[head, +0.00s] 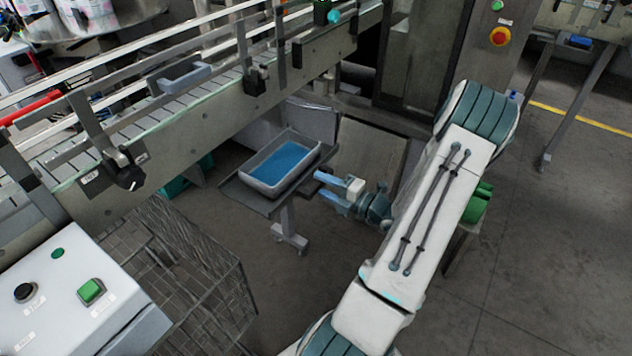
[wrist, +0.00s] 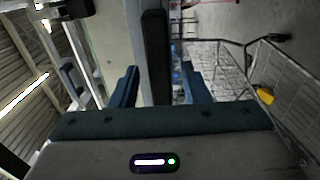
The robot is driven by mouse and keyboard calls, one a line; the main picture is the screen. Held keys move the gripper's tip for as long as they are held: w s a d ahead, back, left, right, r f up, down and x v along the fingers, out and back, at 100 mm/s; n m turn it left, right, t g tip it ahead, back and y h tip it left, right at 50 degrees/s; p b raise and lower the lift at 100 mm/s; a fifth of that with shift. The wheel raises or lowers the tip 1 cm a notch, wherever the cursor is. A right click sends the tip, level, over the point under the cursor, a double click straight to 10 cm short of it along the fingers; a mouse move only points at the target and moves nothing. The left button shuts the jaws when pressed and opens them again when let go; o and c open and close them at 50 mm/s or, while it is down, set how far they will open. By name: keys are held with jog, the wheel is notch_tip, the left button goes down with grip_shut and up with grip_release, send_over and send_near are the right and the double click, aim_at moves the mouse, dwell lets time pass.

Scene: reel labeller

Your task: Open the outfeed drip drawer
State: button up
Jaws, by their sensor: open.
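Under the conveyor, in the head view, a grey tray (head: 252,182) with a blue inside rests on a dark flat support (head: 238,190) on a post. I cannot tell for sure whether this is the outfeed drip drawer; no drawer label is readable. My gripper (head: 324,187) is open at the tray's right end, its blue fingers pointing left towards it. In the wrist view, my gripper (wrist: 158,85) has a finger on each side of a dark bar (wrist: 154,55), with a pale grey surface (wrist: 128,30) beside it. I cannot tell whether the fingers touch the bar.
The conveyor (head: 200,112) runs above and behind the tray. A wire mesh cage (head: 205,285) stands on the floor at lower left, near a white control box (head: 75,290) with buttons. A grey cabinet (head: 490,60) stands at the back right.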

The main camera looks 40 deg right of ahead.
jog(key=v, duration=1)
jog(key=shift+s+b, duration=0.35)
jog(key=shift+d, duration=0.1)
jog(key=w+a+r+n+g+y, duration=0.1)
jog(key=a+r+n+g+y, duration=0.15)
jog(key=a+n+g, duration=0.65)
jog(key=w+a+r+n+g+y, duration=0.1)
jog(key=a+r+n+g+y, duration=0.2)
jog(key=a+n, duration=0.8)
jog(key=s+a+r+n+g+h, duration=0.1)
jog(key=s+a+r+n+h, duration=0.2)
jog(key=n, duration=1.2)
jog(key=s+a+r+n+g+h, duration=0.1)
jog(key=a+r+n+h, duration=0.5)
jog(key=n, duration=0.8)
jog(key=s+h, duration=0.1)
jog(key=h, duration=0.1)
jog(key=shift+s+r+n+h, duration=0.25)
jog(key=shift+s+n+h, duration=0.1)
jog(key=shift+s+n, duration=0.05)
